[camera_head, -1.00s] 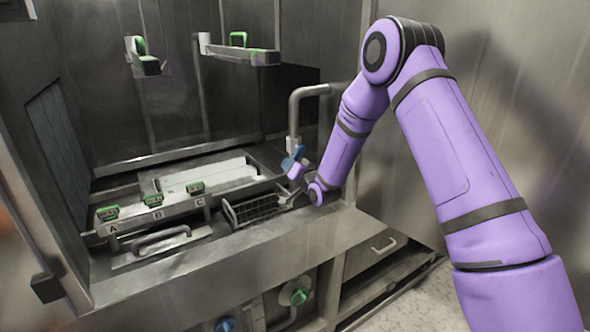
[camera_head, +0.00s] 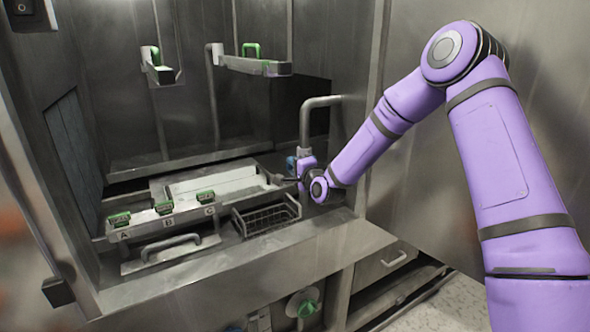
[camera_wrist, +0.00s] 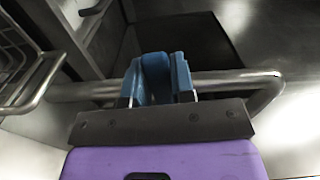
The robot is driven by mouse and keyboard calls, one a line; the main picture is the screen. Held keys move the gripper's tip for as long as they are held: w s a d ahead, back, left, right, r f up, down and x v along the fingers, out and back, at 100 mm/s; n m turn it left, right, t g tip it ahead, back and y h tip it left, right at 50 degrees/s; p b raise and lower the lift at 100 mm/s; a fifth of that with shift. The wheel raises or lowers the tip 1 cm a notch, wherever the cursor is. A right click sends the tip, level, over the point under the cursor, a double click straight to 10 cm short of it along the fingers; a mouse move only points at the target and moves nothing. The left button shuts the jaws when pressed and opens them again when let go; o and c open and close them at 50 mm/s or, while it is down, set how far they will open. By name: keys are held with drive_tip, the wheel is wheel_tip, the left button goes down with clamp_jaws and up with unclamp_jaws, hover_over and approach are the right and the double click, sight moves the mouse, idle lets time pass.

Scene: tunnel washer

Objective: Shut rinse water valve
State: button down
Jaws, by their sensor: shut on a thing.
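A blue valve handle (camera_head: 291,163) sits on the bent grey pipe (camera_head: 305,125) at the right of the washer's open bay. My gripper (camera_head: 298,166) is at this handle, seen from the side and small. In the wrist view, my gripper (camera_wrist: 157,88) is shut on the blue handle (camera_wrist: 156,72), whose rounded middle shows between the fingers. The grey pipe (camera_wrist: 225,80) runs crosswise behind it. The handle's lower part is hidden by the gripper. No label on this valve is readable.
A wire basket (camera_head: 266,218) is just left of my gripper, above the front ledge. Green latches A, B and C (camera_head: 164,208) line a tray at left. A green knob (camera_head: 304,306) is below the ledge. The steel side wall (camera_head: 425,150) stands behind my arm.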

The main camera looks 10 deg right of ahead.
drive_tip(key=shift+r+m, duration=0.15)
drive_tip(key=shift+m, duration=0.25)
drive_tip(key=c, duration=1)
unclamp_jaws()
drive_tip(key=shift+r, duration=0.1)
drive_tip(key=shift+o, duration=0.2)
drive_tip(key=shift+s, duration=0.1)
drive_tip(key=v, duration=1)
drive_tip(key=shift+s, duration=0.35)
drive_tip(key=shift+d, duration=0.1)
